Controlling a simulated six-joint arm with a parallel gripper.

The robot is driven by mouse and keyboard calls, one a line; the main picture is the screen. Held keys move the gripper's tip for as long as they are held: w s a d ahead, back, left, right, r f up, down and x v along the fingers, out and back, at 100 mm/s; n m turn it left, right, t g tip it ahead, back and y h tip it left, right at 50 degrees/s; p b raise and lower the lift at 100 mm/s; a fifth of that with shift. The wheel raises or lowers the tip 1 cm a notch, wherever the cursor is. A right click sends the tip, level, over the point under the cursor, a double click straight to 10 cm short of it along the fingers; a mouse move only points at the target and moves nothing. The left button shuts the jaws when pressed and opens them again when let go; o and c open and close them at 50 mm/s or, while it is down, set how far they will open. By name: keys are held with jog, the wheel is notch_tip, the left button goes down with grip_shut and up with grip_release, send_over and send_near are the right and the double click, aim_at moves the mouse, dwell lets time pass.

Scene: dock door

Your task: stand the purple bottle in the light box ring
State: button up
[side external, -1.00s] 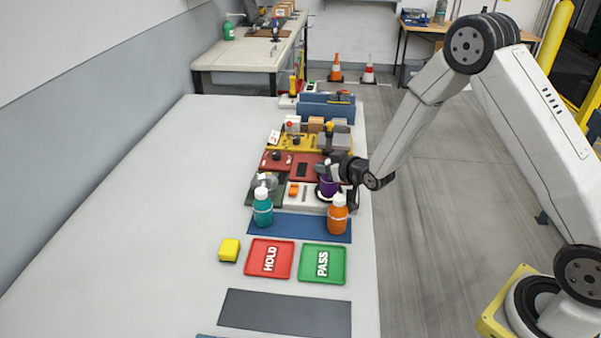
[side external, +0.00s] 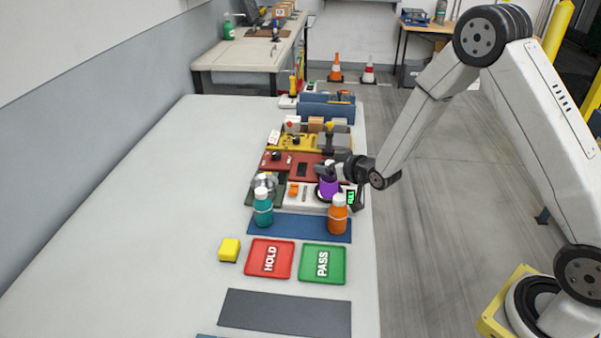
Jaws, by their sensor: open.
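The purple bottle (side external: 329,187) stands upright at the dark ring (side external: 318,195) on the white light box (side external: 301,201), behind the orange bottle. The orange bottle partly hides its surroundings. A small display on the right of the light box glows green (side external: 351,198). My gripper (side external: 340,170) is open, just behind and above the purple bottle, with its fingers close to it. I cannot tell whether a finger touches the bottle.
A teal bottle (side external: 263,208) and an orange bottle (side external: 338,214) stand on a blue mat (side external: 300,229). A red HOLD tray (side external: 269,277), a green PASS tray (side external: 322,279) and a yellow block (side external: 229,250) lie nearer. The table's left side is clear.

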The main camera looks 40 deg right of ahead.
jog(key=v, duration=1)
jog(key=shift+s, duration=0.15)
jog(key=shift+s+r, duration=0.1)
dwell(0.5)
jog(key=s+a+g, duration=0.3)
jog(key=s+g, duration=0.8)
jog(key=s, duration=0.4)
jog(key=shift+s+a+r, duration=0.35)
jog(key=shift+r, duration=0.1)
